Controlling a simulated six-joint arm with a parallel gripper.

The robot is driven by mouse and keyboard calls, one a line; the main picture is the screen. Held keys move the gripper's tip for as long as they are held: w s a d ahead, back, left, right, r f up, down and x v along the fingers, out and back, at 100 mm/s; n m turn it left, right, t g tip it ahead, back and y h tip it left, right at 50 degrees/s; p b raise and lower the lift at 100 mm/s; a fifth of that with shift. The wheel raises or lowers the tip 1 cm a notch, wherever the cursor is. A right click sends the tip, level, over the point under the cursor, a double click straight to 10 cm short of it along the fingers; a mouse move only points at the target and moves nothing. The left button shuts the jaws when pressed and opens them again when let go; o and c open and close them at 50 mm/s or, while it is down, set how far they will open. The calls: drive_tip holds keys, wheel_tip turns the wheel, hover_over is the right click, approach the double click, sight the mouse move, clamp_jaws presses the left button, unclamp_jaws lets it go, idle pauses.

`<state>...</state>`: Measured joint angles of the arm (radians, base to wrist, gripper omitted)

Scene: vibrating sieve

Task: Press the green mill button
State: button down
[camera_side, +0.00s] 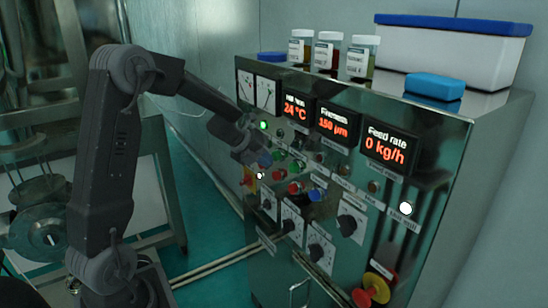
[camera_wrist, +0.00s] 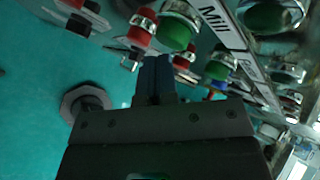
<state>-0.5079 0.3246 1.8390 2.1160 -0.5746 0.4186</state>
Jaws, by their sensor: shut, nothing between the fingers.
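A green button (camera_wrist: 176,33) lies just left of the "Mill" label (camera_wrist: 222,22) in the wrist view, with a red button (camera_wrist: 143,27) on its other side. My gripper (camera_wrist: 155,62) is shut and empty. Its fingertips appear just below these two buttons in that picture; contact cannot be told. In the side view my gripper (camera_side: 252,152) is at the left part of the panel, by the red and green buttons. The mill label is too small to read there, and my gripper hides part of that area.
Another green round part (camera_wrist: 273,15) lies beyond the label, and a green button (camera_wrist: 220,70) lies to the right. Several knobs (camera_side: 291,221) sit below the buttons, and a red emergency knob (camera_side: 371,290) is lower right. Jars (camera_side: 327,51) stand on top.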

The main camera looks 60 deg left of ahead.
drive_tip(key=shift+w, duration=0.45)
idle(0.4)
drive_tip(key=shift+s, duration=0.95)
drive_tip(key=s, duration=0.5)
